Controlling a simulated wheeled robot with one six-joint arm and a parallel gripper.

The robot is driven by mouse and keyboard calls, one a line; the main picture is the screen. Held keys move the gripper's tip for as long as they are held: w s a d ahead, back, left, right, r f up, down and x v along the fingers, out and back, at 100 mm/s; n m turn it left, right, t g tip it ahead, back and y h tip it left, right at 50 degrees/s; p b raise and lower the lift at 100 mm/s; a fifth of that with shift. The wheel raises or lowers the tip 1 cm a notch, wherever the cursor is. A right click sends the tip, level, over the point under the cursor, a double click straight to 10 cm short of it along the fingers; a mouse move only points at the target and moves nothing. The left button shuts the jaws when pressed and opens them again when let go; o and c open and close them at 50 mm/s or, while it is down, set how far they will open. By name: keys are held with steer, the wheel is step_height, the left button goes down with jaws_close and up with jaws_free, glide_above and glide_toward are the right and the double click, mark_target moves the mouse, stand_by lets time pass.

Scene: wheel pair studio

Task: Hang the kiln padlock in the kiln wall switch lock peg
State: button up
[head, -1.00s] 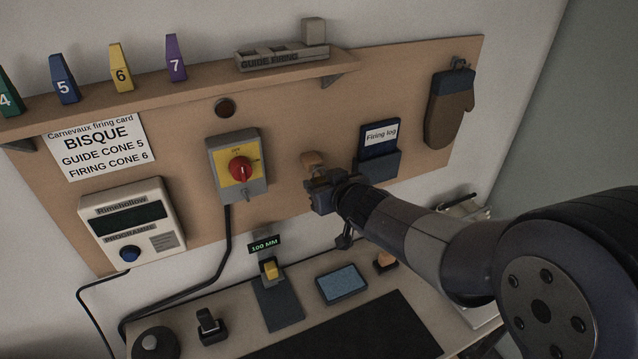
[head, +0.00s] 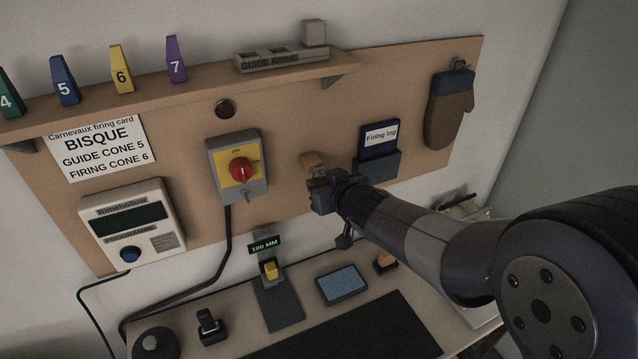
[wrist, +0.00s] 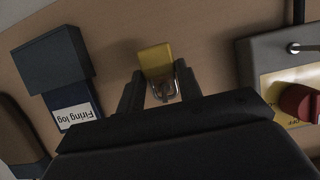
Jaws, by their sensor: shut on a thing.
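The padlock has a yellow body (wrist: 156,60) and a silver shackle (wrist: 177,82), seen at the middle of the wrist view. My gripper (wrist: 158,88) is shut on it, with a dark finger on each side. The body sticks out past the fingers.
A firing log (head: 380,139) in a dark holder is right of my gripper, and an oven mitt (head: 450,108) hangs beyond it. A shelf (head: 190,78) runs above with numbered cones. Below, a bench holds a blue pad (head: 342,285) and other items. Board between padlock and switch is clear.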

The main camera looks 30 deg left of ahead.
steer(key=shift+r+p, duration=0.5)
steer(key=shift+r, duration=0.05)
steer(key=shift+s+d, duration=0.1)
steer(key=shift+s+d, duration=0.8)
steer(key=shift+d, duration=0.25)
steer(key=shift+s+d, duration=0.1)
steer(key=shift+s+d, duration=0.6)
steer(key=shift+d, duration=0.15)
stand_by(0.4)
steer(key=o, duration=0.5)
steer(key=c, duration=0.4)
